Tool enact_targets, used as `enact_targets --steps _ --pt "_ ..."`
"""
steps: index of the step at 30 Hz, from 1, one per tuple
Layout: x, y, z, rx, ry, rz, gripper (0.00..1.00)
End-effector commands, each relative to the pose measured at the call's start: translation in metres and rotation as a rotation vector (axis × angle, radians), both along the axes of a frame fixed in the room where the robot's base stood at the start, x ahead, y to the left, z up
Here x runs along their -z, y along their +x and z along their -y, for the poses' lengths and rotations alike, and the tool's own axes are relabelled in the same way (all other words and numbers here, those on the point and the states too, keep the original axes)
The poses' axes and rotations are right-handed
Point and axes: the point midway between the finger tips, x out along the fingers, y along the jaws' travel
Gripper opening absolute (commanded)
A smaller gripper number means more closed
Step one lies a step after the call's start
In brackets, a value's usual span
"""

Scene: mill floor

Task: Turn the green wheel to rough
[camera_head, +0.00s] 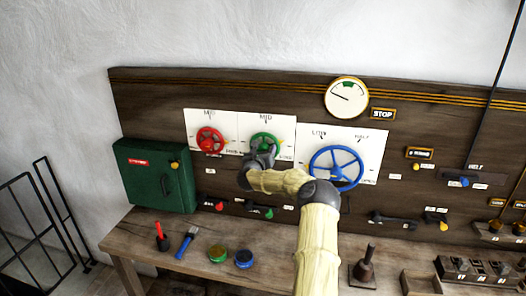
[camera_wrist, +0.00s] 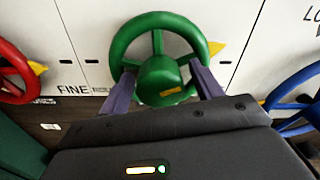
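The green wheel (camera_head: 264,139) is mounted on a white plate (camera_head: 285,128) on the dark wooden panel, between a red and a blue wheel. In the wrist view the green wheel (camera_wrist: 160,22) fills the upper middle, with its round hub facing me. A yellow pointer (camera_wrist: 216,48) sticks out at its right side. A FINE label (camera_wrist: 73,90) shows to its left; MID is above it in the head view. The rough mark is not readable. My gripper (camera_wrist: 160,76) is at the wheel, fingers spread on either side of the hub; contact is unclear.
The red wheel (camera_head: 209,140) is close on the left and the blue wheel (camera_head: 336,167) close on the right. A green box (camera_head: 158,189) stands at the panel's left. Tools and round tins (camera_head: 218,253) lie on the bench (camera_head: 150,248) below. A gauge (camera_head: 347,98) is above.

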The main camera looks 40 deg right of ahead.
Motion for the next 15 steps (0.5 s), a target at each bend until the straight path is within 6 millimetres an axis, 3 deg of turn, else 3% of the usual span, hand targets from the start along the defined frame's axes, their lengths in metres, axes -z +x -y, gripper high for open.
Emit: enact_targets --steps 1,7,15 --pt "-0.0001 -0.0001 0.0001 0.0 0.0 0.0 0.57" --pt "-0.0002 -0.0002 0.0 0.0 0.0 0.0 0.2" --pt "0.0002 -0.0002 -0.0001 0.001 -0.01 -0.011 0.2"
